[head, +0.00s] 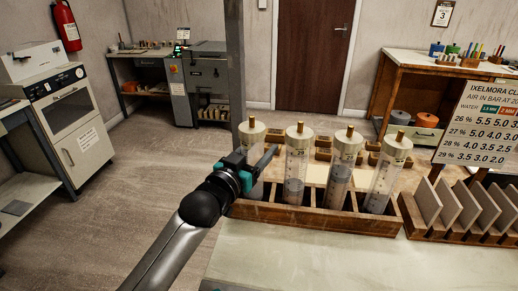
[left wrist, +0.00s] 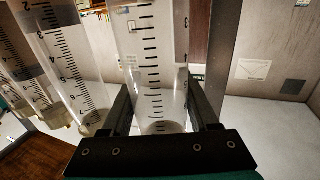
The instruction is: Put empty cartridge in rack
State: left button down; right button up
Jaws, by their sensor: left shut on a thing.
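My left gripper (head: 262,161) is shut on the leftmost clear cartridge (head: 252,139), which has a cream cap and brass tip. In the left wrist view the same cartridge (left wrist: 158,60) stands between the fingers (left wrist: 160,104); it looks clear and empty, with black scale marks. It is roughly upright at the left end of the wooden rack (head: 300,217). The gripper partly hides its lower part, so I cannot tell whether it rests on the rack floor. Three more cartridges (head: 297,165) (head: 342,168) (head: 388,173) lean in compartments to the right, with grey matter inside. My right gripper is out of view.
A wooden holder with upright tiles (head: 452,205) stands right of the rack, below a pressure chart (head: 485,120). Small wooden blocks (head: 323,155) lie behind the cartridges. A grey post (head: 235,70) rises behind the held cartridge. The pale front tabletop (head: 320,260) is clear.

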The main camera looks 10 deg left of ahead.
pick_arm(q)
jog(key=shift+f, duration=0.15)
jog(key=shift+c, duration=0.4)
grip_release()
jog(key=shift+s, duration=0.1)
jog(key=p+v, duration=0.1)
jog(key=v, duration=1.4)
jog(key=shift+p, duration=0.3)
